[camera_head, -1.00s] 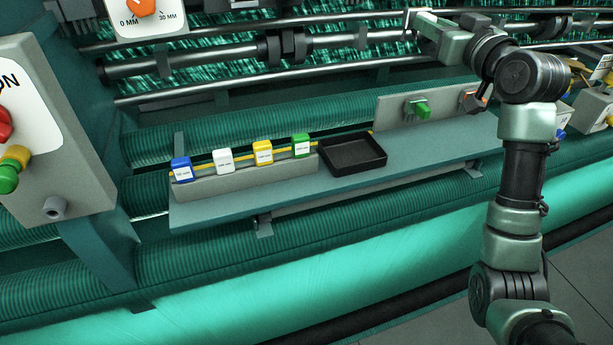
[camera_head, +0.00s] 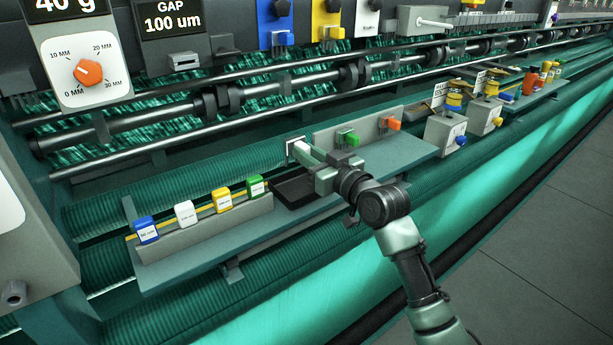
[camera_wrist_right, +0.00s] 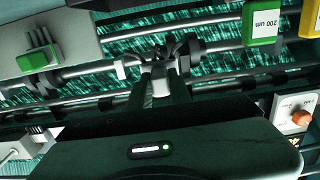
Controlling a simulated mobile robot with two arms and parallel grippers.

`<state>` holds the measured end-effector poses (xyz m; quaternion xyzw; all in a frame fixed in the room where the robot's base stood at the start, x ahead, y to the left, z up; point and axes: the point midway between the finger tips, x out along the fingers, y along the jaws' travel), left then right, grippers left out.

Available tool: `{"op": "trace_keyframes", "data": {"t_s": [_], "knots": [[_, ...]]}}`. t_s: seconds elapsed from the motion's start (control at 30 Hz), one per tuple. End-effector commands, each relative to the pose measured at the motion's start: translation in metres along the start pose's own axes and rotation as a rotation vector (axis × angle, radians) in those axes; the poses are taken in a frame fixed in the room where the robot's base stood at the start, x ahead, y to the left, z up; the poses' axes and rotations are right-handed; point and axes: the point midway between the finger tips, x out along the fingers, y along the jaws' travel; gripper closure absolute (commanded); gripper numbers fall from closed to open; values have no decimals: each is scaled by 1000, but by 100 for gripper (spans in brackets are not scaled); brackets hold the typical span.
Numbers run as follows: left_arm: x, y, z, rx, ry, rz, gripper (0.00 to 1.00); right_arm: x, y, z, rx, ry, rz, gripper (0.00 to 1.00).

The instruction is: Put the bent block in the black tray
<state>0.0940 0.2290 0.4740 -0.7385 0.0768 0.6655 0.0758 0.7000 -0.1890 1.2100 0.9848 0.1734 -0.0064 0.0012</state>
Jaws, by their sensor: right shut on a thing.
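The black tray (camera_head: 291,192) lies on the grey-blue shelf in the head view, right of the row of small labelled packs. My arm partly covers its right side. My right gripper (camera_head: 300,150) is above and just behind the tray, shut on a small pale grey piece, which looks like the bent block (camera_head: 296,147). In the right wrist view a white end of this piece (camera_wrist_right: 122,68) sticks out beside the gripper (camera_wrist_right: 160,80); its full shape is hard to tell. My left gripper is not in view.
Blue, white, yellow and green packs (camera_head: 185,213) stand in a grey holder left of the tray. A low panel with green (camera_head: 347,139) and orange (camera_head: 390,124) knobs stands at the shelf's back right. Rollers and rails run behind.

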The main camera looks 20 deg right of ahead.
Motion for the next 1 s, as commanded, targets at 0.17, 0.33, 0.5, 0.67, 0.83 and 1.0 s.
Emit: {"op": "trace_keyframes", "data": {"t_s": [0.17,0.33,0.5,0.67,0.83,1.0], "knots": [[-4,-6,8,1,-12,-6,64,0,0,23,0,1,0,100],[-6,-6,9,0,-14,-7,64,0,0,42,1,-2,1,100],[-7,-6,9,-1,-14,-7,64,1,0,65,0,0,0,100],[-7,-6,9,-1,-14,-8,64,1,0,70,-1,3,1,100],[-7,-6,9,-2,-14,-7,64,1,0,70,-1,2,1,100],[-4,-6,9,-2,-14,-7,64,1,0,73,-1,1,1,70]]}}
